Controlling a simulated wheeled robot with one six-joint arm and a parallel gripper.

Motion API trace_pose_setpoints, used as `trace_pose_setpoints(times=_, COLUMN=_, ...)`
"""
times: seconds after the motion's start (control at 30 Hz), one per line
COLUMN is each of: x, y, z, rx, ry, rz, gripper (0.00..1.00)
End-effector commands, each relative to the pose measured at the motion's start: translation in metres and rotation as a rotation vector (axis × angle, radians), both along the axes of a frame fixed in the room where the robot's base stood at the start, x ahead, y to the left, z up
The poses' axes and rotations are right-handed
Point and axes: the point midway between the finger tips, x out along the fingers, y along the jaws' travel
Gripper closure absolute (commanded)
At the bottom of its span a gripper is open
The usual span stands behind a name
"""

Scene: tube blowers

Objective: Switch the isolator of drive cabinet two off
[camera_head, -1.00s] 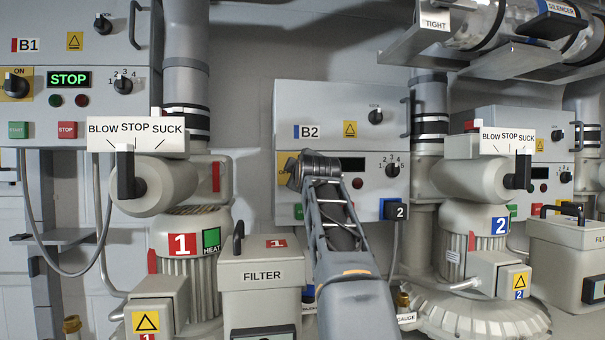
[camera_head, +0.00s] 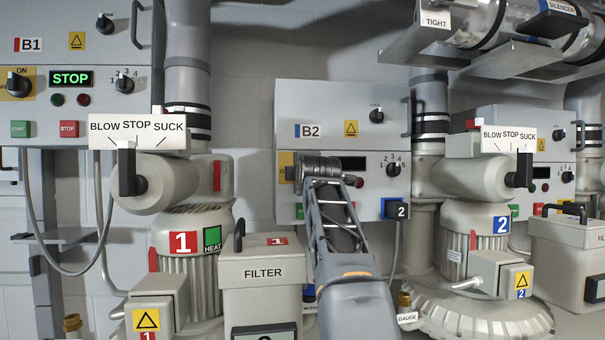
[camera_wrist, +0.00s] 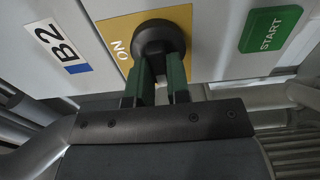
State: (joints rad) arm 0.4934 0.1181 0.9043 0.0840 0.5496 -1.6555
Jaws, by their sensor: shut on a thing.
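Drive cabinet two, labelled B2 (camera_head: 330,104), hangs on the wall in the middle of the head view. Its isolator is a black rotary knob (camera_wrist: 160,38) on a yellow plate (camera_wrist: 118,27) with the word ON readable in the wrist view. In the head view the knob is hidden behind my gripper (camera_head: 302,172), with only part of the yellow plate (camera_head: 284,160) showing. In the wrist view my gripper (camera_wrist: 159,72) has its two green-padded fingers closed on the knob's handle. The cabinet's display (camera_head: 352,163) is dark.
The green START button (camera_wrist: 270,30) is beside the isolator. Cabinet B1 (camera_head: 70,100), its display reading STOP, is at left. A filter box (camera_head: 262,272) stands below, left of my arm. Blower two (camera_head: 470,235) and its blow-stop-suck lever (camera_head: 525,168) are at right.

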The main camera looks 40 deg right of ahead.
Motion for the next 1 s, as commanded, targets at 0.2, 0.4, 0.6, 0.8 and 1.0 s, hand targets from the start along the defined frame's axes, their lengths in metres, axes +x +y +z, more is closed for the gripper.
trace_pose_setpoints(times=0.2, x=0.000, y=0.000, z=0.000, rx=-0.003, ry=0.003, rz=0.000, gripper=1.00)
trace_pose_setpoints(times=0.4, x=0.000, y=0.000, z=0.000, rx=-0.003, ry=0.003, rz=0.000, gripper=0.74)
trace_pose_setpoints(times=0.6, x=0.000, y=0.000, z=0.000, rx=-0.002, ry=0.002, rz=-0.001, gripper=0.57)
trace_pose_setpoints(times=0.8, x=0.000, y=0.000, z=0.000, rx=-0.002, ry=0.001, rz=-0.001, gripper=0.57)
trace_pose_setpoints(times=1.0, x=-0.015, y=0.007, z=-0.002, rx=-0.003, ry=-0.002, rz=-0.001, gripper=0.57)
